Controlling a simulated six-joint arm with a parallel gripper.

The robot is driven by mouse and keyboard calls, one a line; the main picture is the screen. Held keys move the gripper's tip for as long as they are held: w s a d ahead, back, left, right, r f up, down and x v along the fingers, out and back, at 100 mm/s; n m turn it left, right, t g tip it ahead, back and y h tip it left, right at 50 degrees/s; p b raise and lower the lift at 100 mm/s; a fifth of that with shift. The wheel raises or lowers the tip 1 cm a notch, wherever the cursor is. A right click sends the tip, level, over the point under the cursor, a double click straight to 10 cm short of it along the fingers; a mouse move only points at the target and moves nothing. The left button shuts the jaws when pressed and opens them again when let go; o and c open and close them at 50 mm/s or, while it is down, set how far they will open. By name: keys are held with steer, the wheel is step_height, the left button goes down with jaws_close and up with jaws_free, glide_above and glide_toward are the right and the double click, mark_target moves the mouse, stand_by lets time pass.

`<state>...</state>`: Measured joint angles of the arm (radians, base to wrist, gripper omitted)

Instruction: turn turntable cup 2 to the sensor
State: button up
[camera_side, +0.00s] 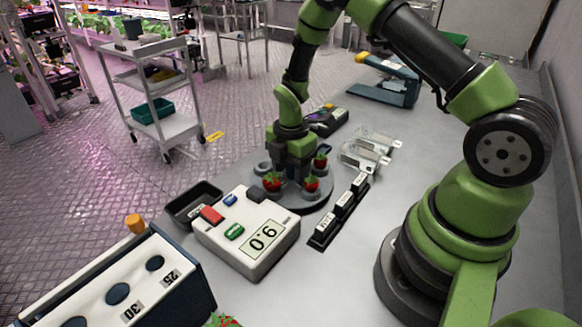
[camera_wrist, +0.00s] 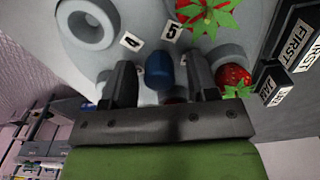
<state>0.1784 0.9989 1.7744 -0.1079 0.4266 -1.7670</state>
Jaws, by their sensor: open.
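The turntable (camera_side: 318,203) is a round grey disc with ring-shaped cups near its rim. Strawberries (camera_side: 311,184) sit at several spots on it. In the wrist view, an empty grey cup (camera_wrist: 88,24) is at upper left, near labels 4 and 5; a strawberry (camera_wrist: 208,14) is at top right and another at the right finger. I cannot make out a label 2. My gripper (camera_side: 291,172) points down over the turntable. Its open fingers (camera_wrist: 162,82) stand either side of a blue post (camera_wrist: 159,70), with gaps visible. I cannot tell which device is the sensor.
A white box with a number display (camera_side: 264,241) and coloured buttons stands in front of the turntable. A black tray (camera_side: 192,204) is at left, a black label rail (camera_side: 339,211) at right, clear plastic pieces (camera_side: 368,150) and a dark device (camera_side: 328,119) behind.

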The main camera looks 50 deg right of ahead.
step_height(320, 180, up, 10)
steer(key=shift+f, duration=0.1)
stand_by(0.4)
step_height(320, 180, up, 11)
glide_above(291, 166)
stand_by(1.1)
steer(key=s+a+r+m+t+y, duration=0.1)
steer(key=s+a+r+m+t, duration=0.2)
steer(key=s+m, duration=0.6)
steer(key=s+a+r+m+t+y, duration=0.1)
steer(key=s+a+r+m+t, duration=0.3)
steer(key=s+m, duration=0.4)
steer(key=a+r+m, duration=0.1)
steer(key=m, duration=0.3)
steer(key=shift+s+a, duration=0.3)
steer(key=shift+s, duration=0.05)
